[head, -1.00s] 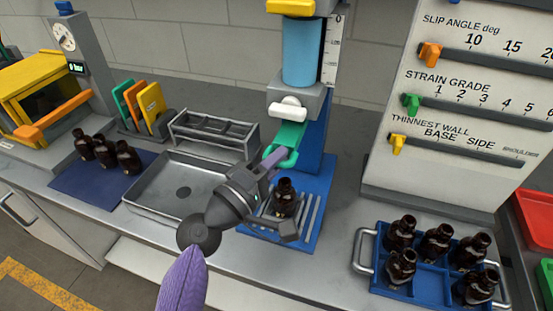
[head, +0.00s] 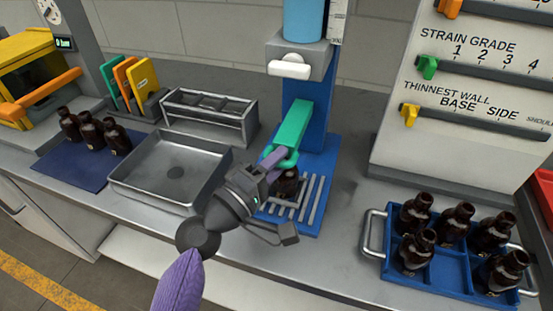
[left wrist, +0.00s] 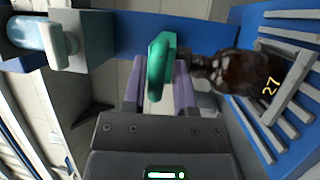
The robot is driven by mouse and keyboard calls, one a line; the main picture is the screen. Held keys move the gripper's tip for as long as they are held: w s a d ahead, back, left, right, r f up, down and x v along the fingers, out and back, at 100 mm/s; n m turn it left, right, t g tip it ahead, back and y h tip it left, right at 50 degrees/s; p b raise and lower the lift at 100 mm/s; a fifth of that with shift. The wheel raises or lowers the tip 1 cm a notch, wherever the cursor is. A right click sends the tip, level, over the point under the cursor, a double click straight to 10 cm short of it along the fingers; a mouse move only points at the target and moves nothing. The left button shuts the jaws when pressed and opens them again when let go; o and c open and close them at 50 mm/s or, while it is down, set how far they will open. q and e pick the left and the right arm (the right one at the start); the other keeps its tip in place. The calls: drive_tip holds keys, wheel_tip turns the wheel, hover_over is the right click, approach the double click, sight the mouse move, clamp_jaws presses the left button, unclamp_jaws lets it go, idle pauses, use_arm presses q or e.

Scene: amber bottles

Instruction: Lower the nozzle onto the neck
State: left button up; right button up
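The green nozzle arm (head: 298,122) comes forward from the blue column and ends in a loop. An amber bottle (head: 288,185) stands beneath it on the slatted blue base, its neck partly hidden by the loop. In the left wrist view the bottle (left wrist: 240,75) carries the number 27, and its neck points at the green loop (left wrist: 160,68) with little gap; I cannot tell whether they touch. The right gripper is out of view.
A blue crate (head: 446,272) with several amber bottles stands at the right. An empty metal tray (head: 160,190) and a blue mat (head: 70,170) with three bottles are at the left. A grey rack (head: 208,115) and a slider board (head: 450,150) stand behind.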

use_arm(q)
drive_tip(key=b+v, duration=0.2)
drive_tip(key=v, duration=0.8)
